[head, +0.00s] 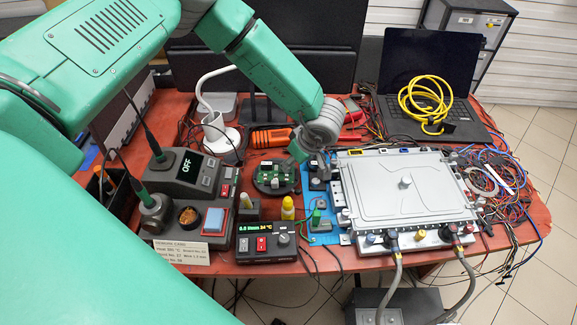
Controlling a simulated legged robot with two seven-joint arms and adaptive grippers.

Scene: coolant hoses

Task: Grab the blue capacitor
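My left arm comes in from the left, and its gripper (300,149) points down over the back edge of a blue mat, left of a large grey metal case. The fingers are small and partly hidden by the wrist, so I cannot tell whether they are open or shut. No blue capacitor can be clearly made out. Small parts stand on the blue mat (331,238) below and in front of the gripper. My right gripper is not in view.
The grey case (400,190) fills the middle right, with hoses at its front. A soldering station (185,172), a round board holder (272,177), a yellow bottle (288,208) and a temperature display box (264,243) stand left. Tangled wires (505,190) and a laptop (430,62) are on the right.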

